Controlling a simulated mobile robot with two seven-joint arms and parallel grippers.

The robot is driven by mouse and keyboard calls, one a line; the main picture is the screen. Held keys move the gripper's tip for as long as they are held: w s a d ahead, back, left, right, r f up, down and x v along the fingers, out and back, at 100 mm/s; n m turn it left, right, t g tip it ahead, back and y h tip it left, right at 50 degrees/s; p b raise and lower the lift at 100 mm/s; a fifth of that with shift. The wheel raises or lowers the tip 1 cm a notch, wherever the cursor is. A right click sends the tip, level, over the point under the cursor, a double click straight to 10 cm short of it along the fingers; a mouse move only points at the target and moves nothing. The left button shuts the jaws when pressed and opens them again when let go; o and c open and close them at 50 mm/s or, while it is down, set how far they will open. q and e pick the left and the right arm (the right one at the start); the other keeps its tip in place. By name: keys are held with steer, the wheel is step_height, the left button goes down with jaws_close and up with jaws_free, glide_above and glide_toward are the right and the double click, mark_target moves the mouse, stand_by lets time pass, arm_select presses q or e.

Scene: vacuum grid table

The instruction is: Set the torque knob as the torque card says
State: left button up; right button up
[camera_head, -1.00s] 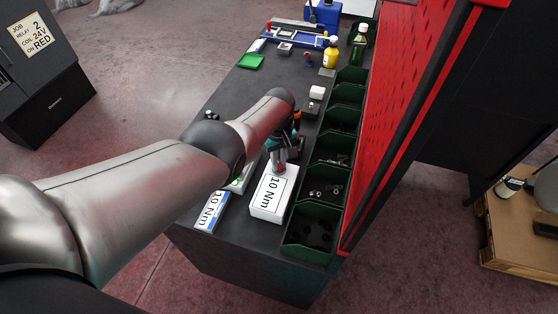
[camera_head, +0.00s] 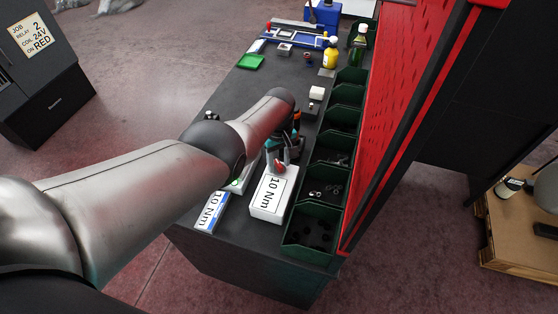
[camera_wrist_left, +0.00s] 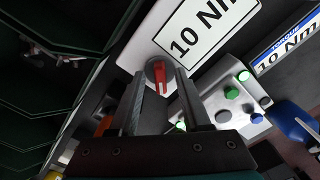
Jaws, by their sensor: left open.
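The torque card (camera_head: 211,212), white with a blue strip, reads 10 Nm. It lies at the table's near left edge and also shows in the wrist view (camera_wrist_left: 287,46). A white box (camera_head: 267,211) right of it carries a display that also reads 10 Nm. The box's red knob (camera_head: 280,167) is at its far end; in the wrist view the red pointer knob (camera_wrist_left: 158,76) sits on a dark round base. My left gripper (camera_wrist_left: 160,80) is open, its fingertips on either side of the knob; contact cannot be told. My right gripper is not in view.
A white button box (camera_wrist_left: 236,101) with green and blue buttons stands beside the torque box, mostly behind my arm in the head view. Green bins (camera_head: 313,231) line the table's right side beneath a red pegboard (camera_head: 400,100). Bottles (camera_head: 330,55) stand farther back.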

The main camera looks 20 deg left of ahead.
mark_target(279, 163)
arm_select(q)
step_height(279, 163, up, 6)
steer(key=p, duration=0.4)
steer(key=shift+f+p, duration=0.15)
steer(key=shift+p, duration=0.15)
steer(key=shift+r, duration=0.45)
step_height(279, 163, up, 9)
steer(key=shift+f, duration=0.15)
steer(key=shift+f, duration=0.1)
